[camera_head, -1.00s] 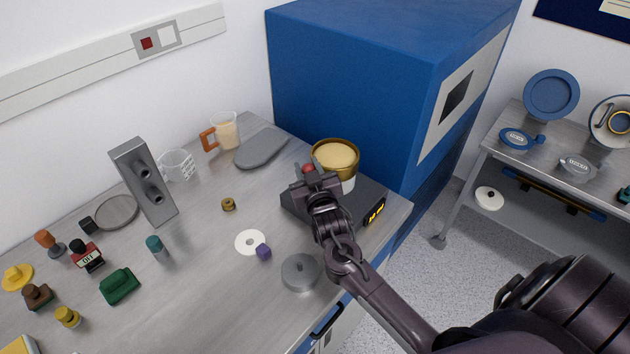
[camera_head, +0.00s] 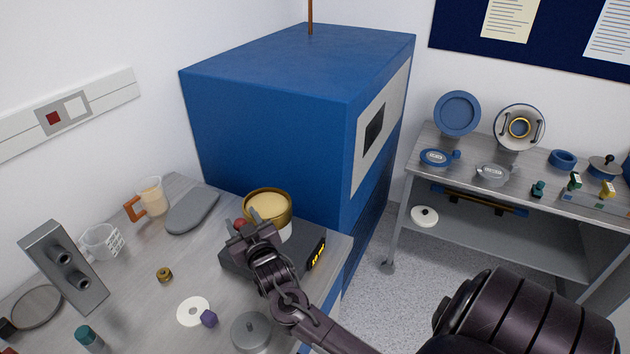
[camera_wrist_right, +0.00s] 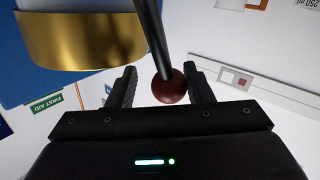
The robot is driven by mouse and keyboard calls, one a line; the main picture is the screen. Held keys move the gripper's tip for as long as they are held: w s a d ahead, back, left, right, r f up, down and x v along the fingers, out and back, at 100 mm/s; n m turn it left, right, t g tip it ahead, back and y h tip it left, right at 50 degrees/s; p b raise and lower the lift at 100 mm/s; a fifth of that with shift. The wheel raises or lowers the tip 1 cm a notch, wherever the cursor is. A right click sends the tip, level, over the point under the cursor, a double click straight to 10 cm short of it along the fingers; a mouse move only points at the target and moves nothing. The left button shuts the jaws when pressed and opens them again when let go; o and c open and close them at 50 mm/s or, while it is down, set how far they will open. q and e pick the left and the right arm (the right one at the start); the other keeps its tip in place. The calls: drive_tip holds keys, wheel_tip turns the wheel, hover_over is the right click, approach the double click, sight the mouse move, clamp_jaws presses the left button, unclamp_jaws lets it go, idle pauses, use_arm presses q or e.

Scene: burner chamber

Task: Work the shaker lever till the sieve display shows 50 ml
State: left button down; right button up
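The sieve shaker (camera_head: 237,259) is a dark grey base on the bench, carrying a brass-rimmed sieve (camera_head: 268,207) full of pale material. The brass rim also shows in the right wrist view (camera_wrist_right: 80,40). Its display (camera_head: 316,253) glows amber, but the digits are too small to read. The shaker lever is a dark rod with a red knob (camera_head: 239,224). In the right wrist view the knob (camera_wrist_right: 169,88) sits between the fingers of my right gripper (camera_head: 252,233), nearer the right finger, with a clear gap at the left one. The gripper is open. My left gripper is not in view.
A big blue cabinet (camera_head: 280,110) stands right behind the shaker. A grey lidded disc (camera_head: 251,332), white ring (camera_head: 193,311) and purple piece (camera_head: 209,318) lie in front. A jug (camera_head: 152,195) and grey holder (camera_head: 65,265) stand left. A cart (camera_head: 470,215) stands right.

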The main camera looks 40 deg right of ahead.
drive_tip(key=o, duration=0.4)
drive_tip(key=shift+d+f, duration=0.1)
drive_tip(key=shift+a, duration=0.25)
drive_tip(key=shift+s+a, duration=0.1)
drive_tip(key=shift+s, duration=0.1)
drive_tip(key=p+v, duration=0.3)
drive_tip(key=v, duration=0.2)
drive_tip(key=shift+s, duration=0.35)
drive_tip(key=shift+a, duration=0.1)
